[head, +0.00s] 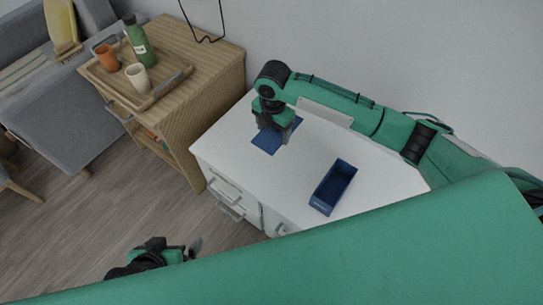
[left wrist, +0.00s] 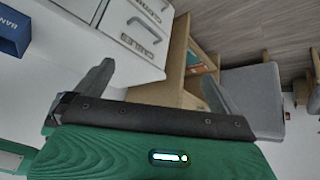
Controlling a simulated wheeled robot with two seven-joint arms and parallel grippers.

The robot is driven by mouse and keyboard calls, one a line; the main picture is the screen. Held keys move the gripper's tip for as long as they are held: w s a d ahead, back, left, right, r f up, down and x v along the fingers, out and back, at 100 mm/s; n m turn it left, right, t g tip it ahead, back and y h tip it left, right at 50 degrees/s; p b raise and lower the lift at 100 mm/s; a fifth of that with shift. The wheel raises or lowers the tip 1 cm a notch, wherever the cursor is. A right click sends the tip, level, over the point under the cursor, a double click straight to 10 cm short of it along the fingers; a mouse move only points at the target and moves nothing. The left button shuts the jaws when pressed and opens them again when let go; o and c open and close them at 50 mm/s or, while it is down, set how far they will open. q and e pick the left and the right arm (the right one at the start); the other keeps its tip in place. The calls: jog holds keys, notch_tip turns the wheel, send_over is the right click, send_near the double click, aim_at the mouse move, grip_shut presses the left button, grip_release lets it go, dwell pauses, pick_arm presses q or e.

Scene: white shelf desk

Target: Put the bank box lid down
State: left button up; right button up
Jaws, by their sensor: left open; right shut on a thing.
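The bank box lid (head: 266,146) is a flat dark blue panel at the back left of the white desk top. My right gripper (head: 280,133) points down over it and is shut on it, covering part of it. The lid looks level, on or just above the desk; I cannot tell which. The open blue bank box (head: 335,187) stands to the lid's right, empty. Its corner with white lettering shows in the left wrist view (left wrist: 12,33). My left gripper (head: 192,248) is low in front of the desk, open and empty; its spread fingers show in the left wrist view (left wrist: 155,88).
The white desk (head: 388,182) has bare room around the box and drawers (head: 232,193) with handles in front. A wooden cabinet (head: 205,75) at left bears a tray (head: 168,85) with a green bottle (head: 140,45) and two cups. A grey sofa (head: 50,115) stands beyond.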

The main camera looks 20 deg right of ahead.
jog(key=b, duration=0.2)
send_over(273, 163)
notch_tip(273, 163, down, 10)
jog(key=shift+w+f, duration=0.1)
jog(key=shift+f, duration=0.75)
notch_tip(273, 163, down, 3)
jog(key=shift+f+b, duration=0.1)
jog(key=shift+b, duration=0.4)
pick_arm(q)
jog(key=w+d+t+h, duration=0.3)
jog(key=d+t, duration=0.1)
jog(key=d, duration=0.2)
jog(key=shift+d+t, duration=0.35)
jog(key=shift+t, duration=0.05)
pick_arm(e)
jog(key=shift+f, duration=0.2)
jog(key=shift+f, duration=0.1)
jog(key=o, duration=1)
jog(key=shift+c, duration=0.2)
pick_arm(q)
jog(key=shift+f, duration=0.1)
